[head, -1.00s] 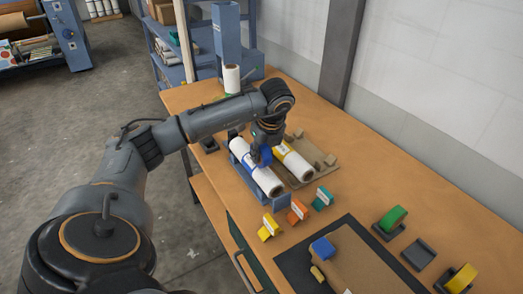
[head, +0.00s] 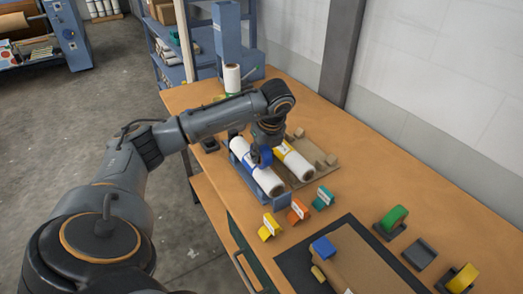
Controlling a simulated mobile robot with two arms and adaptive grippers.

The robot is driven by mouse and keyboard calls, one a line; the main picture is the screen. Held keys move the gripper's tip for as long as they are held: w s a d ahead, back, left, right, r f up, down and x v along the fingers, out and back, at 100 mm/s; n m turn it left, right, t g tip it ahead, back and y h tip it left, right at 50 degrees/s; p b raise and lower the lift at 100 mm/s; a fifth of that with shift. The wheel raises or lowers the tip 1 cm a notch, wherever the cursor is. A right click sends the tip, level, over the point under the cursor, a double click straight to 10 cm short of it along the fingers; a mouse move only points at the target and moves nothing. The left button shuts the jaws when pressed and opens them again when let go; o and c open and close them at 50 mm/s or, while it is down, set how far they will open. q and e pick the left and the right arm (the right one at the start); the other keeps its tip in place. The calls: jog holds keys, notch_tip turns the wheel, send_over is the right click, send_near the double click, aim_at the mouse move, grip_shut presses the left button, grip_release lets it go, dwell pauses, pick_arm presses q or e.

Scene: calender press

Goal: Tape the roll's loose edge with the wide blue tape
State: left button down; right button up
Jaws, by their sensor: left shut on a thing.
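A white roll (head: 268,181) lies in a blue cradle (head: 282,201) on the orange workbench. My left gripper (head: 262,149) is over the roll, shut on the wide blue tape (head: 265,158), which is at the roll's upper side. I cannot tell whether the tape touches the roll. The gripper and tape cover part of the roll, and its loose edge cannot be made out. My right gripper is not in view.
A second white roll (head: 297,164) with a yellow band lies just right. Yellow (head: 268,228), orange (head: 297,211) and teal (head: 323,198) dispensers stand in front. Green tape (head: 394,217), an empty holder (head: 420,254) and yellow tape (head: 462,278) line the right. A dark mat (head: 292,263) is nearest.

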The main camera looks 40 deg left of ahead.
aim_at(268, 163)
pick_arm(q)
jog(key=shift+d, duration=0.15)
jog(key=shift+s+d, duration=0.2)
jog(key=shift+d, duration=0.25)
jog(key=shift+d+f, duration=0.1)
jog(key=shift+d, duration=0.05)
dwell(0.3)
jog(key=shift+s+d, duration=0.2)
jog(key=shift+d, duration=0.25)
jog(key=shift+f, duration=0.1)
jog(key=shift+d, duration=0.1)
jog(key=shift+s+d, duration=0.15)
jog(key=shift+d, duration=0.35)
jog(key=shift+d, duration=0.1)
jog(key=shift+s+d, duration=0.15)
jog(key=shift+d, duration=0.25)
